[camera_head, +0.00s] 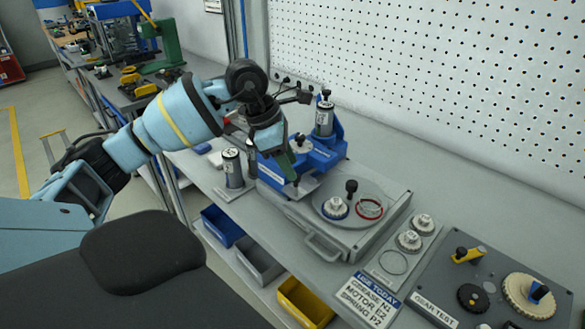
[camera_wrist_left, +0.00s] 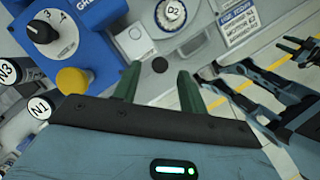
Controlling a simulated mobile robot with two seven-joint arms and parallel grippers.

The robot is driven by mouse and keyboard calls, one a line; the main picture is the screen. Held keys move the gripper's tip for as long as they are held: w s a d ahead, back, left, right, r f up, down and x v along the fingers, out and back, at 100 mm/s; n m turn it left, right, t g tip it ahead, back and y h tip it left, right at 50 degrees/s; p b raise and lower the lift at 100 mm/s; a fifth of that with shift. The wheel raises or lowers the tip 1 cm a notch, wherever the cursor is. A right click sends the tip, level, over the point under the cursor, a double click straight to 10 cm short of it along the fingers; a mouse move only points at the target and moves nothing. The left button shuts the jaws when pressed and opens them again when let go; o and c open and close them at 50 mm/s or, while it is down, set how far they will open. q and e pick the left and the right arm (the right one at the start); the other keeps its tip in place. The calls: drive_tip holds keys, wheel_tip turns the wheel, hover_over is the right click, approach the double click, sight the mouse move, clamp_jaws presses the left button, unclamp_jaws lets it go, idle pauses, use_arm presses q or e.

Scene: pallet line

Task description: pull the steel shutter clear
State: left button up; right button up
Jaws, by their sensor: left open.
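My left gripper (camera_head: 289,165) is open, its green fingers over the front of the blue grease station (camera_head: 325,150). In the left wrist view its two fingers (camera_wrist_left: 157,88) stand apart with nothing between them. A flat grey steel plate (camera_head: 303,187) juts from the station's front below the fingers; it looks like the shutter, but I cannot tell for sure. The station's dial knob (camera_wrist_left: 42,32) shows in the left wrist view. A dark arm with a forked end, seemingly my right gripper (camera_wrist_left: 297,47), shows at the right there; its jaw state is unclear.
A grey box with a round plate (camera_head: 355,200) and front handle stands right of the station. A labelled canister (camera_head: 233,168) stands left of it. A gear test board (camera_head: 490,285) lies farther right. Blue, grey and yellow bins (camera_head: 305,303) hang below the bench edge. A pegboard wall stands behind.

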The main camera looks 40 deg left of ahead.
use_arm(q)
drive_tip(key=shift+v, duration=2.65)
